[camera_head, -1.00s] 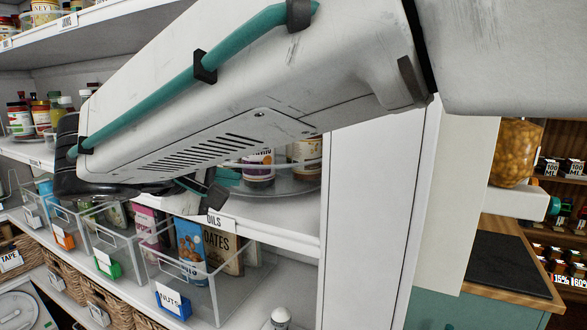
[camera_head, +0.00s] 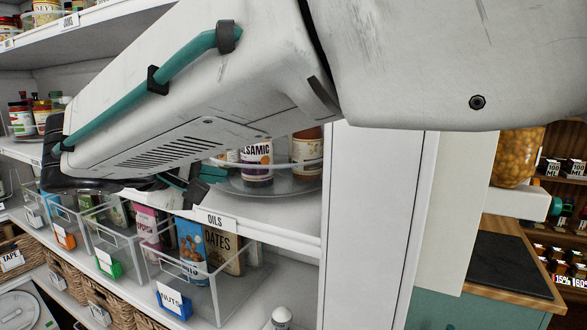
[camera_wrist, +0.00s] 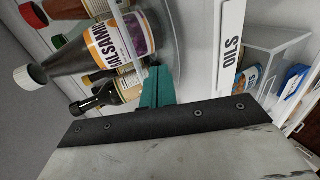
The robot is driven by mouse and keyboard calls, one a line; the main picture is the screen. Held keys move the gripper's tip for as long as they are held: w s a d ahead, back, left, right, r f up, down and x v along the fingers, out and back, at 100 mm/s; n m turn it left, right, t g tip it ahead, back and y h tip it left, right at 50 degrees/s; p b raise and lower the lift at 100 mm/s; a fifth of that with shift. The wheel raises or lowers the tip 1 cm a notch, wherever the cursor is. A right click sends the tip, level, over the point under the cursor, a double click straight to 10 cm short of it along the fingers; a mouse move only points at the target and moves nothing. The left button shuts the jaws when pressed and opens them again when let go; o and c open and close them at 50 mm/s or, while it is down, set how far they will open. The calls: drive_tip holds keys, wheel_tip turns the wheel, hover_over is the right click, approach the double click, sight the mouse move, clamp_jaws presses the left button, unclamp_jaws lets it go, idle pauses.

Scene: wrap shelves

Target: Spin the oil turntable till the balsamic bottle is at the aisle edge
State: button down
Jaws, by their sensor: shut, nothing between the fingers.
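The balsamic bottle (camera_head: 257,163), with a white, orange and purple label, stands on the clear oil turntable (camera_head: 285,190) on the shelf marked OILS, near its front rim. My forearm hides the bottle's top and the turntable's left part in the head view. In the wrist view the balsamic bottle (camera_wrist: 105,52) lies sideways in the picture with its white cap to the left. My gripper (camera_wrist: 155,86) is shut and empty, its teal fingers close beside the bottles at the turntable; contact cannot be told. It shows partly in the head view (camera_head: 208,174).
Other bottles share the turntable, including a dark one (camera_wrist: 118,94) near my fingers and a jar (camera_head: 307,155) at right. A white upright panel (camera_head: 370,220) bounds the shelf on the right. Clear bins (camera_head: 235,285) stand below, one marked NUTS.

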drive_tip(key=shift+w+a, duration=0.25)
drive_tip(key=shift+a, duration=0.05)
drive_tip(key=shift+s, duration=0.1)
drive_tip(key=s+a, duration=0.1)
drive_tip(key=s, duration=0.2)
drive_tip(key=shift+a, duration=0.4)
drive_tip(key=v, duration=0.7)
drive_tip(key=shift+s+a, duration=0.2)
drive_tip(key=shift+s, duration=0.05)
drive_tip(key=shift+r, duration=0.1)
idle(0.4)
